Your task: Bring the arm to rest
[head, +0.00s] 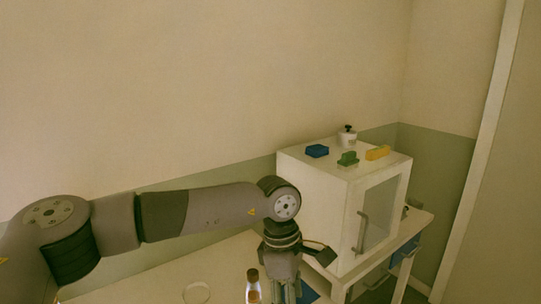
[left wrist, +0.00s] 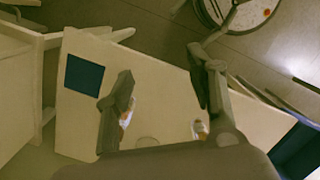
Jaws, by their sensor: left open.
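My left arm comes in from the left in the head view, and my left gripper (head: 285,292) points down over the table near its right part. The left wrist view shows its two fingers (left wrist: 160,70) spread apart, with nothing between the tips. A bottle with a brown cap (head: 253,284) stands on the table just left of the gripper, apart from it. In the left wrist view, small parts of bottles (left wrist: 201,129) show beside the fingers, mostly hidden. My right gripper is not in view.
A white cabinet (head: 312,196) with a glass door and handle stands right of the gripper, close to the arm. Blue, green and yellow items and a small pot (head: 347,139) sit on top. A dark blue square (left wrist: 84,75) lies on the pale table (left wrist: 165,72). A faint ring (head: 197,293) marks the table.

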